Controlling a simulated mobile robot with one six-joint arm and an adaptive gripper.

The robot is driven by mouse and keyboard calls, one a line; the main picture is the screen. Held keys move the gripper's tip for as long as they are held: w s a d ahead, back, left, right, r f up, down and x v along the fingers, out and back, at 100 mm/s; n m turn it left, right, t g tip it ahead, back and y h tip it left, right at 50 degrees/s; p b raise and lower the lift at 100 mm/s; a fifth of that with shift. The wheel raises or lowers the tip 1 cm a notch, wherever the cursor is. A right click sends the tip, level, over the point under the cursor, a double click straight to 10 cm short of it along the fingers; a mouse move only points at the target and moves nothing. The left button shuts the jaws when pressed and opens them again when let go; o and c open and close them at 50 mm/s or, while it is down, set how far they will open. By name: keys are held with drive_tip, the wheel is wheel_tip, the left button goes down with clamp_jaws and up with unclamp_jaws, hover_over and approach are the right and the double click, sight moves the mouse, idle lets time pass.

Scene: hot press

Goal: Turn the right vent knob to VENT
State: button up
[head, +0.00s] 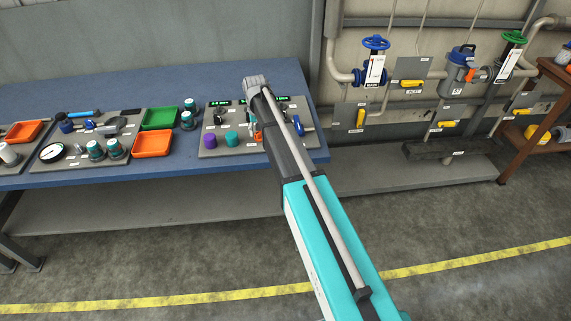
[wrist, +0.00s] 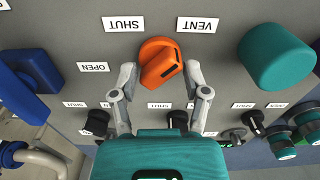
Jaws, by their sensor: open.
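In the wrist view an orange knob (wrist: 158,60) with a raised ridge sits on a grey panel, below a SHUT label (wrist: 124,23) and a VENT label (wrist: 197,24), both upside down. The ridge slants from lower left to upper right; I cannot tell which end is its pointer. My gripper (wrist: 160,70) is open, one finger on each side of the knob; contact is unclear. In the head view my arm hides most of the knob, with a bit of orange (head: 255,137) showing beside it. I cannot tell whether this is the right vent knob.
A teal cylinder (wrist: 276,57) stands right of the knob and a blue handle (wrist: 30,68) left of it. Small black knobs (wrist: 97,121) line the panel near my gripper. The blue bench (head: 75,92) also holds orange and green trays (head: 160,117).

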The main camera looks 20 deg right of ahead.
sight(259, 132)
drive_tip(key=n, duration=0.4)
drive_tip(key=shift+n, duration=0.3)
drive_tip(key=n, duration=0.3)
drive_tip(key=shift+r+n, duration=0.1)
drive_tip(key=shift+n, duration=0.3)
wheel_tip(259, 132, up, 14)
drive_tip(key=p, duration=1.4)
drive_tip(key=s+d+f+m+b, duration=0.1)
drive_tip(key=s+f+m+b, duration=0.1)
drive_tip(key=s, duration=1.2)
drive_tip(key=s+f+m+b, duration=0.1)
drive_tip(key=s+m, duration=0.4)
drive_tip(key=s, duration=0.9)
drive_tip(key=shift+s+d+f+b, duration=0.2)
drive_tip(key=shift+d+f+b, duration=0.15)
drive_tip(key=shift+d+f, duration=0.1)
